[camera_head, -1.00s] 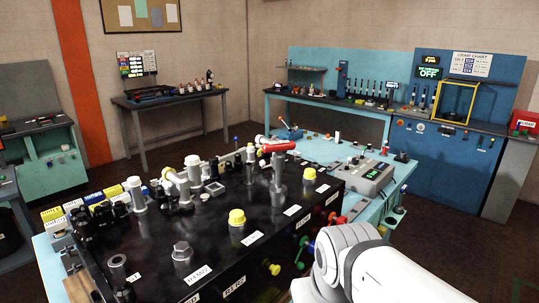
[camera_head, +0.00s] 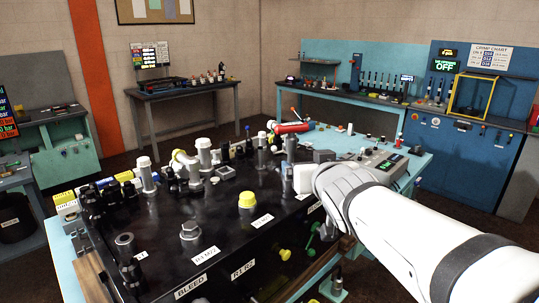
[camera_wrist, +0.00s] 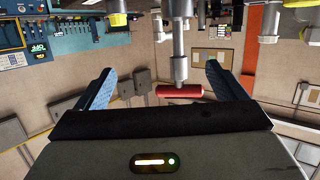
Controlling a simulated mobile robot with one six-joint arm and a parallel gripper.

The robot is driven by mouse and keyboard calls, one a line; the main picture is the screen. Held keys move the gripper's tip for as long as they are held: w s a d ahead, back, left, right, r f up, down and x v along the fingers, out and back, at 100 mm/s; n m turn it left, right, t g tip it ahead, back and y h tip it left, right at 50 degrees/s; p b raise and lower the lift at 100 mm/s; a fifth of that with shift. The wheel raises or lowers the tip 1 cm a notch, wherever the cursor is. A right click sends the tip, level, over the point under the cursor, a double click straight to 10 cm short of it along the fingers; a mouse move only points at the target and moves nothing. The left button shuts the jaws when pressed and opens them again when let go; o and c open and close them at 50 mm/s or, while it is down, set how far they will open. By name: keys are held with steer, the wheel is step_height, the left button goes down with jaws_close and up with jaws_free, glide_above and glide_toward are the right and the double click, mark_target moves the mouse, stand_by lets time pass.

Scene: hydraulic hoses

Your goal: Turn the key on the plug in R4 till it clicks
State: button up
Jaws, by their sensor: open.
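The plug with the red key (camera_head: 291,128) stands upright on the black manifold block (camera_head: 215,225). Its red bar lies crosswise on top of a grey shaft. In the wrist view, which is upside down, the red key (camera_wrist: 180,91) shows at the end of the grey shaft (camera_wrist: 179,50). My gripper (camera_wrist: 161,68) is open, with a blue finger on each side and nothing visibly held. The red key appears between the fingers in that picture; I cannot tell how far ahead it is. In the head view my gripper (camera_head: 312,168) is over the block's right side, partly hidden by my wrist. No R4 label is readable.
A yellow cap (camera_head: 247,200) and a hex plug (camera_head: 190,230) stand on the block's near part. Several fittings with white tops (camera_head: 204,150) crowd its far left. A grey control box (camera_head: 375,165) sits on the light-blue bench at right.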

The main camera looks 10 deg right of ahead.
mark_target(293, 129)
steer(key=shift+o, duration=0.6)
steer(key=r+t, duration=0.1)
steer(key=w+a+r+n+t+y, duration=0.1)
steer(key=r, duration=0.1)
steer(key=w+a+r+y, duration=0.1)
steer(key=r, duration=0.1)
steer(key=shift+w+a+t+b, duration=0.1)
steer(key=shift+w+t+b, duration=0.05)
steer(key=shift+t+b, duration=0.2)
steer(key=shift+w+a, duration=0.1)
steer(key=shift+w, duration=1.1)
steer(key=w+p, duration=0.1)
steer(key=w, duration=0.4)
steer(key=shift+c, duration=0.2)
steer(key=shift+r, duration=0.15)
steer(key=c, duration=1.7)
